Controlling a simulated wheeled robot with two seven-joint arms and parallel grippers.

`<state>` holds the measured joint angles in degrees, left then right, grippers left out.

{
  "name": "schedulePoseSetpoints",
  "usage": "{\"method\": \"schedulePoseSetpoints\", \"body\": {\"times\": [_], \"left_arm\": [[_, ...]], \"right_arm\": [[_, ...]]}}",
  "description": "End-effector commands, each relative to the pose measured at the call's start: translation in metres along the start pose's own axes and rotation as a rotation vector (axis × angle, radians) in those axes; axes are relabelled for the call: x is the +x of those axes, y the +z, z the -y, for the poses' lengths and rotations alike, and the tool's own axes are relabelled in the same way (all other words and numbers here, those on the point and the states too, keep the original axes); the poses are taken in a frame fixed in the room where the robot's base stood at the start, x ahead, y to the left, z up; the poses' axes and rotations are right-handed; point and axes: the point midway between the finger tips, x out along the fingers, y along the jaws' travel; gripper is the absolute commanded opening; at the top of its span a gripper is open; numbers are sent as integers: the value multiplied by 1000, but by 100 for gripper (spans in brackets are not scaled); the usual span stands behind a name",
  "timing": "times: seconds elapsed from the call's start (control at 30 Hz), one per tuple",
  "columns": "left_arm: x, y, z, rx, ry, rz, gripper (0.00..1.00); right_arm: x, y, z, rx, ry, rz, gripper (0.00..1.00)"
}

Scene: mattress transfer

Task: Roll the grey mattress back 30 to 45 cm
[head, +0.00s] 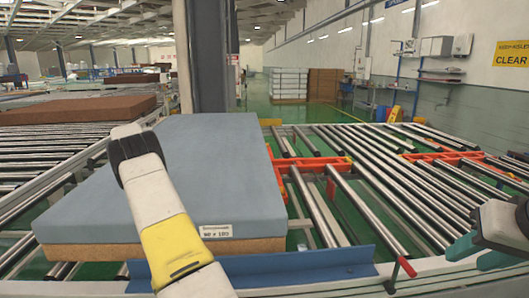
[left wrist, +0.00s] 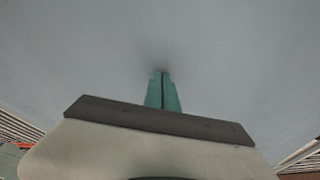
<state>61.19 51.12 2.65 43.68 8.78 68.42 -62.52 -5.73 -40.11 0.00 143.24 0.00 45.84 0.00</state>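The grey mattress (head: 222,165) lies flat on the roller conveyor, with a tan lower layer and a white size label on its near side. My left arm reaches over its left part in the head view, and its gripper is hidden there. In the left wrist view, the left gripper (left wrist: 162,74) has its green fingers together with nothing between them. Their tips meet or nearly meet a plain grey surface, with a small shadow there; firm contact cannot be told. My right gripper (head: 478,254) is at the right edge, its teal fingers apart and empty, clear of the mattress.
Bare rollers (head: 375,185) with orange-red parts (head: 312,163) lie right of the mattress. A blue plate (head: 300,266) runs along the near edge. A grey column (head: 207,60) stands behind the mattress. A brown block (head: 80,110) lies on rollers at the left.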

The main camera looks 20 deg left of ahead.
Motion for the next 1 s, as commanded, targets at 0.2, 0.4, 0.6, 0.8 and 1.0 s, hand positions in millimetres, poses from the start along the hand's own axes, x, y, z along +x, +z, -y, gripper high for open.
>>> {"method": "schedulePoseSetpoints", "body": {"times": [0.2,0.4,0.6,0.8,1.0], "left_arm": [[6,2,-4,-1,9,10,0],[8,3,-3,-2,13,11,0],[6,10,8,-3,12,14,0],[4,15,16,-3,10,15,0],[5,14,14,-3,16,15,0]], "right_arm": [[0,0,0,0,0,0,36],[0,0,0,0,0,0,36],[0,0,0,0,0,0,36],[0,0,0,0,0,0,36],[0,0,0,0,0,0,36]]}}
